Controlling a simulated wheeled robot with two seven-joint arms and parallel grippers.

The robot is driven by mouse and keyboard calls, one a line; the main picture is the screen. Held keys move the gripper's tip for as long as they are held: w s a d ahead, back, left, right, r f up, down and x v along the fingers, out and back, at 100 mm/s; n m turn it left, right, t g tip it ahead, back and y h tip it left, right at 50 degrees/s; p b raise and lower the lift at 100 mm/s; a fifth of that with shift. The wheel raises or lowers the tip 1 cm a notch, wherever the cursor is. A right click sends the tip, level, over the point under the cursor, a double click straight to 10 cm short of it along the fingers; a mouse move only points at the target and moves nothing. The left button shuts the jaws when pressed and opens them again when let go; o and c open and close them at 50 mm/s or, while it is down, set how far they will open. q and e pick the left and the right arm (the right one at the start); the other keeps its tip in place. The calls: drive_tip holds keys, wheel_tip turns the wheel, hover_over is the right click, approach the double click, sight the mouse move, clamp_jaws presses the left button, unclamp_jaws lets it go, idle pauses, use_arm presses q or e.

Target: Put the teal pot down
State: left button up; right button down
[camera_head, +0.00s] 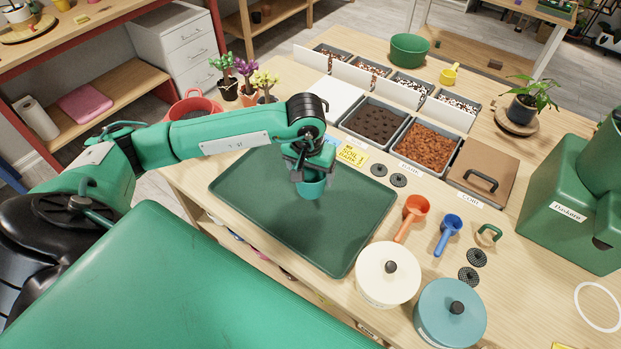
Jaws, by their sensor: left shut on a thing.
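The teal pot (312,188) is a small cup-shaped pot over the upper right part of the dark green tray (257,216). My left gripper (309,168) points down and is shut on the pot's upper part, covering much of its rim. The pot looks upright. I cannot tell whether its base touches the tray. The rest of the tray is bare. My right gripper does not show.
A cream lidded pot (376,284) and a blue lidded pot (437,322) stand right of the tray's near corner. An orange scoop (416,207) and a blue scoop (449,228) lie to the right. Soil bins (428,146) stand behind. Small potted plants (246,92) stand at the back left.

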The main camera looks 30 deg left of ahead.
sight(310, 177)
use_arm(q)
drive_tip(key=shift+f, duration=0.6)
wheel_tip(310, 177, down, 3)
drive_tip(key=shift+p, duration=0.45)
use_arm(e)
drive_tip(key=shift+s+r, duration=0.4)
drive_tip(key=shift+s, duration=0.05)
use_arm(q)
drive_tip(key=shift+f+b, duration=0.2)
drive_tip(key=shift+b, duration=0.1)
drive_tip(key=o, duration=1)
drive_tip(key=shift+r, duration=0.1)
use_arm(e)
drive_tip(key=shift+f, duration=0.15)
